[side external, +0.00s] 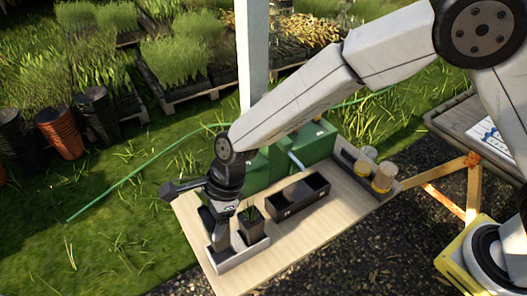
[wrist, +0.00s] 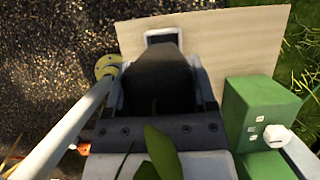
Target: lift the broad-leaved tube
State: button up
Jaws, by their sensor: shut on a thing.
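My gripper (side external: 219,232) points down over the left part of a small pale grey tray (side external: 240,259) near the table's front left corner. In the wrist view my gripper (wrist: 160,92) is shut on a dark tube (wrist: 158,75), with one finger on each side. Broad green leaves (wrist: 160,150) show at the tube's near end, close to the camera. Another dark tube (side external: 250,224) with thin green leaves stands upright beside my gripper, on the tray's right. Whether the held tube's base touches the tray is hidden.
A black open box (side external: 299,196) lies right of the tray on the wooden table (side external: 285,245). A green box (side external: 312,144) stands behind it. The table's front middle is clear.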

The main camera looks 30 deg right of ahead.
jog(key=shift+r, duration=1)
